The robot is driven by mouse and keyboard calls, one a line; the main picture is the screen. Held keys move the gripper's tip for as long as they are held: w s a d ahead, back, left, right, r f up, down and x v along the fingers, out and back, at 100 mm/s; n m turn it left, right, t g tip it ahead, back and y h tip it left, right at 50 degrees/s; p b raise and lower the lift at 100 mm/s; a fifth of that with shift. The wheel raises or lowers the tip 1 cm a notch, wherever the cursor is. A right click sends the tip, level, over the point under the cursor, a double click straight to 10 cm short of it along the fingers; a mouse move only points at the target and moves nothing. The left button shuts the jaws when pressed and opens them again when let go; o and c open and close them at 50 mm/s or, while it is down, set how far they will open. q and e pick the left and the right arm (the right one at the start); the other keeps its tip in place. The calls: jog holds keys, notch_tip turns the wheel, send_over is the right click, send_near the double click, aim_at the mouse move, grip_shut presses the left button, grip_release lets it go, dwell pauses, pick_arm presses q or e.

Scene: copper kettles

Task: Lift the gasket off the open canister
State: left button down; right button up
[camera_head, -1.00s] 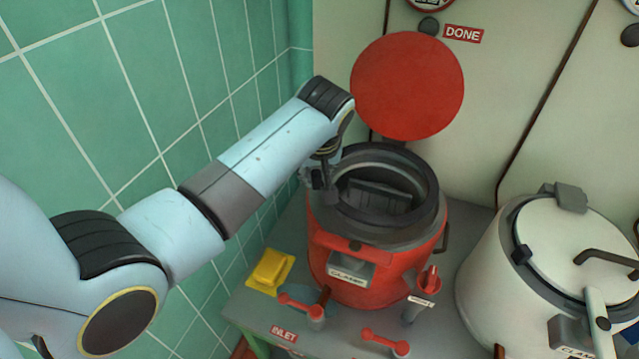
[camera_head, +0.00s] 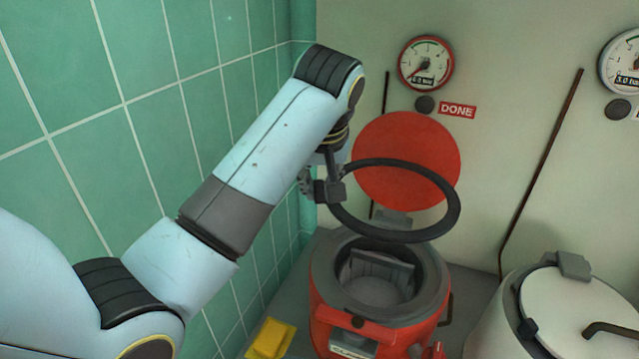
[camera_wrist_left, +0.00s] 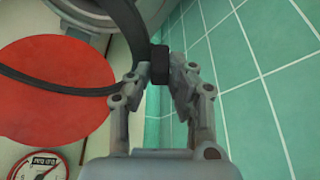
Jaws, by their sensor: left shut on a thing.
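The gasket, a black ring (camera_head: 452,212), hangs in the air above the open red canister (camera_head: 330,319) in the head view. My left gripper (camera_head: 327,190) is shut on the gasket's left side, at a dark block on the ring. In the left wrist view, the fingers (camera_wrist_left: 160,70) close on that block, and the ring (camera_wrist_left: 50,86) extends to the left. The canister's grey rim (camera_head: 327,268) is bare, with a gap between it and the ring. Its round red lid (camera_head: 400,150) stands raised behind it. My right gripper is not in view.
A white canister (camera_head: 570,310) with a closed lid stands at the right. A yellow block (camera_head: 270,339) lies front left of the red canister. A tiled wall (camera_head: 160,130) is close on the left. A gauge (camera_head: 425,63) and DONE label (camera_head: 457,110) are on the back panel.

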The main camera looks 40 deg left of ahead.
pick_arm(q)
jog(key=shift+r+p, duration=1.75)
jog(key=shift+p, duration=0.05)
jog(key=shift+r, duration=1.25)
jog(key=shift+f, duration=0.1)
